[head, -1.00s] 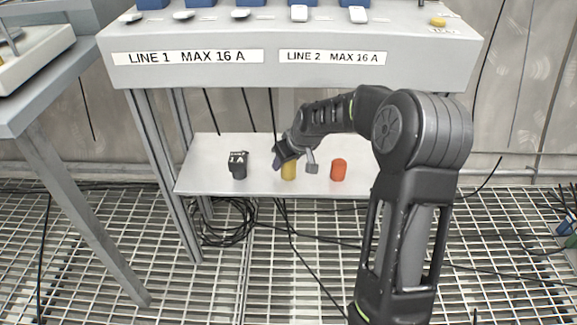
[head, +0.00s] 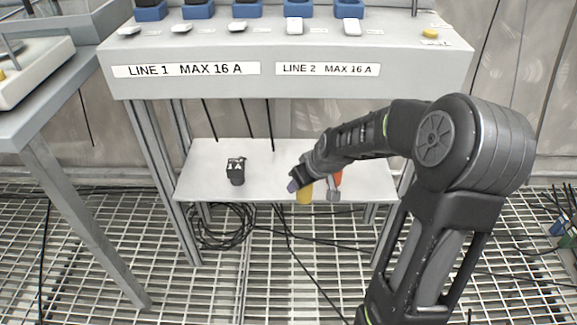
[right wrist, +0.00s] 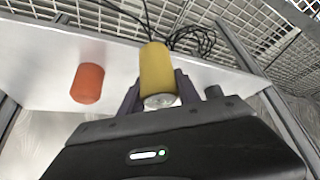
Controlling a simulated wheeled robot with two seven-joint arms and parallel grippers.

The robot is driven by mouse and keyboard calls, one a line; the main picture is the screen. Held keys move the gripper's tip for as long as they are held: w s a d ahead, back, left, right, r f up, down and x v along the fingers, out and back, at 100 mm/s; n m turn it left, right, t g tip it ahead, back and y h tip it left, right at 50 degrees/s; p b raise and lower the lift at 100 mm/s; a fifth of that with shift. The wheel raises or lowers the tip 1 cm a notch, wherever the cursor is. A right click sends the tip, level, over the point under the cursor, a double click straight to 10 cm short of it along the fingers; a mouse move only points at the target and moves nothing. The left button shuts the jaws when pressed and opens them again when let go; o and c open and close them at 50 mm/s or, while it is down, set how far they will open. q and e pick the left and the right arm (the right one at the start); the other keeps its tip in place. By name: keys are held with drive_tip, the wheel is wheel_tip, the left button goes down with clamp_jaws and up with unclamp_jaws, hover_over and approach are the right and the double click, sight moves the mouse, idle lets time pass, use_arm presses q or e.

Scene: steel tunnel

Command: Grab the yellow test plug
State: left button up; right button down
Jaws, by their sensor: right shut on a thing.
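The yellow test plug (head: 305,195) is between the fingers of my right gripper (head: 313,190), at the front edge of the low shelf (head: 205,172). In the right wrist view the yellow plug (right wrist: 157,72) sits between the two purple-grey fingers of the gripper (right wrist: 160,92), which are shut on it. It appears lifted off the shelf. An orange plug (right wrist: 88,83) stands on the shelf beside it; in the head view it is mostly hidden behind the gripper. My left gripper is not in view.
A black plug labelled 1A (head: 236,171) stands on the shelf to the left. Above is a grey panel (head: 280,88) with blue sockets, white switches and a yellow button (head: 429,33). Cables (head: 225,228) lie on the grating floor below. A grey table (head: 50,100) stands at left.

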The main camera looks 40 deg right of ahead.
drive_tip(key=s, duration=0.9)
drive_tip(key=shift+a, duration=0.3)
drive_tip(key=shift+w, duration=0.1)
